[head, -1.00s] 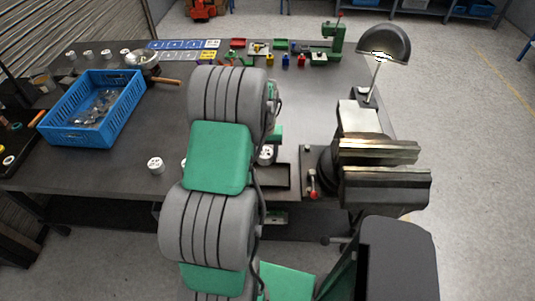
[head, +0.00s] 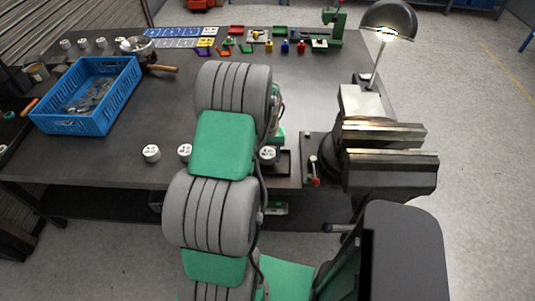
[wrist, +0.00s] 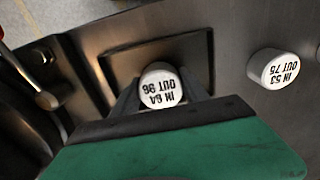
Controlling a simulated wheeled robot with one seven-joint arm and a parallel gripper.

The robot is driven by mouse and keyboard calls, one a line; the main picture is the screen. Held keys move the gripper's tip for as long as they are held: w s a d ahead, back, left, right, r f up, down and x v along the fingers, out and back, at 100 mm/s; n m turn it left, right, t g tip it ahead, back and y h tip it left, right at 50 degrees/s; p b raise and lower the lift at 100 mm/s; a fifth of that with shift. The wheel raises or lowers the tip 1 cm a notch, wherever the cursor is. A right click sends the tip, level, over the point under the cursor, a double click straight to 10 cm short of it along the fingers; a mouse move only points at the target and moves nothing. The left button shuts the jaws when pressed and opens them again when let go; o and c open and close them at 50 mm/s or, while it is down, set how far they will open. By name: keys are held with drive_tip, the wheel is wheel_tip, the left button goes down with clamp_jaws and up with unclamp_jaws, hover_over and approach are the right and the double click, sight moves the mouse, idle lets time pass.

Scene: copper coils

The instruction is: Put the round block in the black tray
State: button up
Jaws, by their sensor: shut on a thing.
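A white round block (wrist: 161,86) marked "IN 6A OUT 96" is between the fingers of my gripper (wrist: 163,97), which is shut on it. In the wrist view it overlaps the black tray (wrist: 202,48), a shallow dark rectangle with a raised rim. In the head view the held block (head: 267,154) shows beside my arm, at the left part of the black tray (head: 284,172). I cannot tell its height above the tray floor. My arm hides the gripper and part of the tray in the head view.
Another white round block (wrist: 273,68) stands right of the tray in the wrist view. In the head view two white blocks (head: 151,153) (head: 185,150) stand left of my arm. A vise (head: 385,150) and red-handled lever (head: 315,178) are right of the tray. A blue crate (head: 88,125) is at left.

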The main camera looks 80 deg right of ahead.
idle(0.3)
drive_tip(key=shift+a+f+b, duration=0.1)
drive_tip(key=shift+f+b, duration=0.35)
drive_tip(key=shift+f, duration=0.15)
drive_tip(key=o, duration=1.3)
drive_tip(key=shift+o, duration=0.2)
drive_tip(key=shift+r, duration=0.1)
drive_tip(key=shift+r+p, duration=2.15)
drive_tip(key=shift+r, duration=1.3)
